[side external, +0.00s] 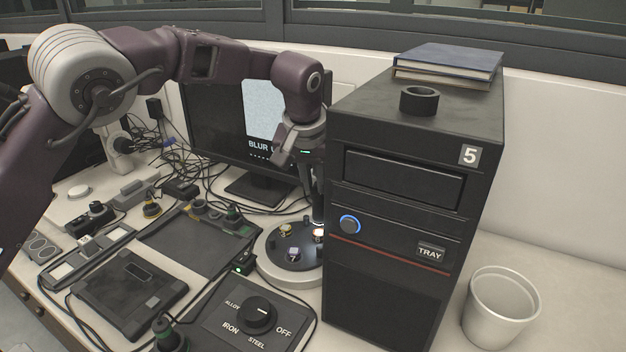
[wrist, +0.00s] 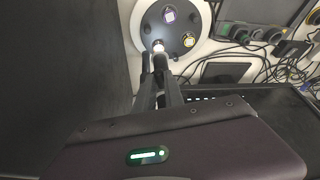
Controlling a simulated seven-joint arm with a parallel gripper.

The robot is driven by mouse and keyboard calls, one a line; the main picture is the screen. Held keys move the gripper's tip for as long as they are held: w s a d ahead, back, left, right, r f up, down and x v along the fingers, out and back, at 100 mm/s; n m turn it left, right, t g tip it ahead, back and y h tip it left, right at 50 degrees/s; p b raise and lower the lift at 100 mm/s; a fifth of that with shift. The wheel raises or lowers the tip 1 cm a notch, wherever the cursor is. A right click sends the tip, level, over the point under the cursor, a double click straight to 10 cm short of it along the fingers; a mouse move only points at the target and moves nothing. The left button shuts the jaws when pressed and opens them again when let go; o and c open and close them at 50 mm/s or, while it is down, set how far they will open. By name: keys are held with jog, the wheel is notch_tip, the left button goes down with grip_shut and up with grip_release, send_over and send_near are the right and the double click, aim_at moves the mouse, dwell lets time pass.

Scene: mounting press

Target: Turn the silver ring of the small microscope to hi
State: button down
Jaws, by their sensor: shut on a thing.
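The small microscope shows only as a narrow dark tube (side external: 318,215) beside the black tower's left edge, with a lit spot under it on the round stage (side external: 268,268). In the wrist view the stage (wrist: 186,38) carries small samples, and a bright spot lies just beyond my fingertips. My gripper (side external: 317,196) points down at the tube, partly hidden by the tower. In the wrist view its fingers (wrist: 158,72) are close together around the tube's end, shut on the silver ring. The ring itself and its marks are hidden by the fingers, so its setting cannot be read.
The black tower (side external: 385,280) marked 5 stands right against the microscope and hides part of it. A monitor (side external: 225,125) reading "BLUR" stands behind. A dial box (side external: 250,316) and a dark tray (side external: 190,245) lie in front and left. A bin (side external: 498,310) stands at right.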

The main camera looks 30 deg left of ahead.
jog(key=c, duration=1.4)
grip_release()
jog(key=shift+c, duration=0.2)
jog(key=v, duration=0.7)
